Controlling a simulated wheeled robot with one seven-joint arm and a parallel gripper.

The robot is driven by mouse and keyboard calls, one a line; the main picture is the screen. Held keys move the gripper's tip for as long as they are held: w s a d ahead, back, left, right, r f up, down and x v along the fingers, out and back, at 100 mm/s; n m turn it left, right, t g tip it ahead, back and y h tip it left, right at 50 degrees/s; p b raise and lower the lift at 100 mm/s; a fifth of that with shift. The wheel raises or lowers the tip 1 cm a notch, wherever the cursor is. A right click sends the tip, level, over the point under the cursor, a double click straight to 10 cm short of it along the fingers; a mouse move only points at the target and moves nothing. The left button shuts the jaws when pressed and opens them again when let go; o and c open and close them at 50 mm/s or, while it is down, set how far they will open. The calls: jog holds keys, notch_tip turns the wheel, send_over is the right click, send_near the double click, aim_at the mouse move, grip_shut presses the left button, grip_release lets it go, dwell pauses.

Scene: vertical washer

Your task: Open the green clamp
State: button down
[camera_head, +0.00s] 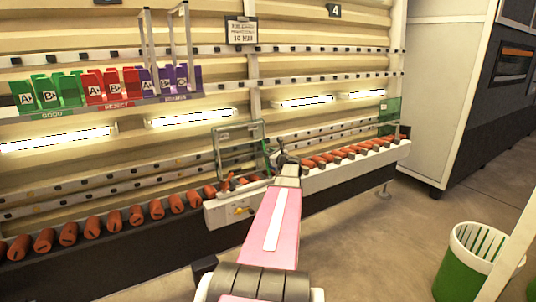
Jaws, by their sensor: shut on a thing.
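The green clamp (266,151) shows as a small green part beside a clear-framed panel (240,147), at the middle of the long workbench rail. My pink arm reaches forward from the bottom of the view. My dark gripper (281,157) is at the clamp, shut on it. The fingers are small in view and hide part of the clamp, so its exact angle is hard to tell.
A white box with a yellow knob (240,211) sits just left of my arm. Several orange cylinders (157,209) line the rail on both sides. Coloured bins (105,84) hang on the back wall. A green-and-white basket (470,262) stands on the floor at right.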

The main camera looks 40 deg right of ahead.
jog(key=s+a+f+t, duration=0.1)
jog(key=s+f+t, duration=0.3)
jog(key=s+f, duration=0.3)
jog(key=shift+s+a+n+t, duration=0.3)
jog(key=shift+s+a+n, duration=0.1)
jog(key=shift+s, duration=2.25)
jog(key=c, duration=1.1)
grip_release()
jog(key=shift+d, duration=0.1)
jog(key=shift+s, duration=0.1)
